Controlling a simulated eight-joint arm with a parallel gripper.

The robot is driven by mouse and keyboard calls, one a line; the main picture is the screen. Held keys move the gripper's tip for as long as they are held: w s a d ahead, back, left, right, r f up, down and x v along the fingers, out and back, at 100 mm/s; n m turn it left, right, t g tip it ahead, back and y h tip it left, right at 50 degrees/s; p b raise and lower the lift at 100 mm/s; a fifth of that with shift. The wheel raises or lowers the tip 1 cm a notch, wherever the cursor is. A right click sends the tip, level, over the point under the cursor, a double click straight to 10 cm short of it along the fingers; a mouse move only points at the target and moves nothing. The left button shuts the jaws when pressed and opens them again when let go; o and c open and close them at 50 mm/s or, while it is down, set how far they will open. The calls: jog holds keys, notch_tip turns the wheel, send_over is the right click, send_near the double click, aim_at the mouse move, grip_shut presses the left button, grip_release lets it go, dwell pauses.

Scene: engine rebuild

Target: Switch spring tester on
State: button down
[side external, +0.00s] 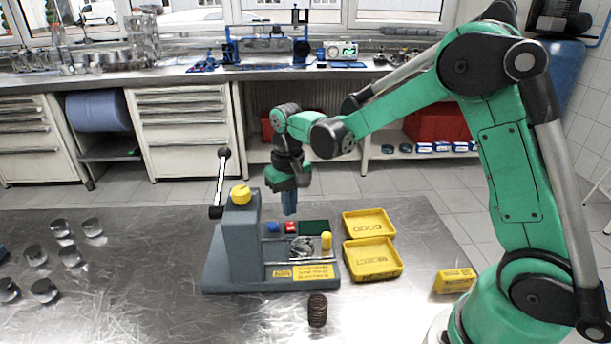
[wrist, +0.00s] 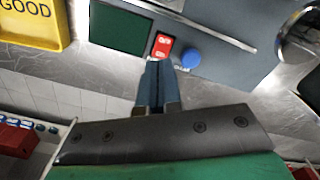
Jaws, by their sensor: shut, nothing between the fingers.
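The grey spring tester (side external: 238,250) stands on the metal table, with a lever at its left and a yellow knob on top. Its red rocker switch (side external: 290,227) sits between a blue button (side external: 273,227) and a dark green display (side external: 314,227). In the wrist view the red switch (wrist: 162,46) lies just beyond my fingertips, with the blue button (wrist: 191,57) to its right and the blank green display (wrist: 119,29) to its left. My gripper (wrist: 157,64) is shut and empty, pointing at the panel close to the switch. It also shows in the side view (side external: 289,212). Contact cannot be told.
Yellow GOOD (side external: 368,222) and REJECT (side external: 372,257) trays lie right of the tester. A dark coil spring (side external: 317,310) stands in front. Several metal cylinders (side external: 70,256) stand at the left. A yellow box (side external: 455,281) lies near my base.

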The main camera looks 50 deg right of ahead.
aim_at(291, 223)
jog(key=shift+f, duration=1.1)
dwell(0.4)
jog(key=shift+r, duration=3.5)
jog(key=shift+s+r, duration=0.1)
jog(key=s+a+r+n+t, duration=0.3)
jog(key=s+t, duration=0.4)
jog(key=s, duration=0.3)
jog(key=shift+s+a+r, duration=0.15)
jog(key=shift+s+a, duration=0.05)
jog(key=shift+s, duration=0.15)
